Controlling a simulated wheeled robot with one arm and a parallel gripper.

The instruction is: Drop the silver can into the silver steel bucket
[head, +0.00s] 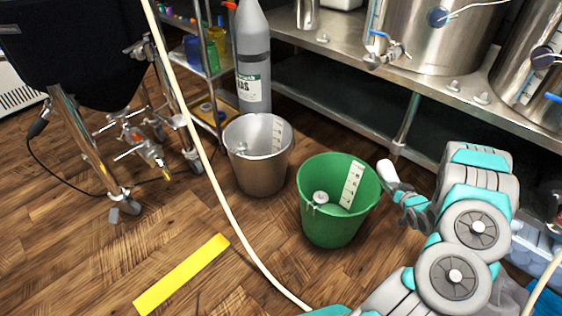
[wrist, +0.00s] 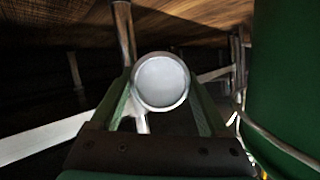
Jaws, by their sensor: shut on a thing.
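The silver can (wrist: 162,82) is between the fingers of my gripper (wrist: 160,92) in the wrist view, its round pale end facing the camera. In the head view the pale can (head: 387,169) sticks out of my gripper (head: 400,190), just right of and near the green bucket's rim. The silver steel bucket (head: 262,170) stands upright on the wooden floor, left of and behind the green bucket. My gripper is apart from the steel bucket, with the green bucket partly between them.
The green bucket (head: 322,228) holds a small pale round thing (head: 320,197) and has a white scale strip. A pale hose (head: 222,205) crosses the floor. A grey gas cylinder (head: 252,60) stands behind the steel bucket. A steel bench (head: 345,62) runs along the back. A yellow strip (head: 180,275) marks open floor.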

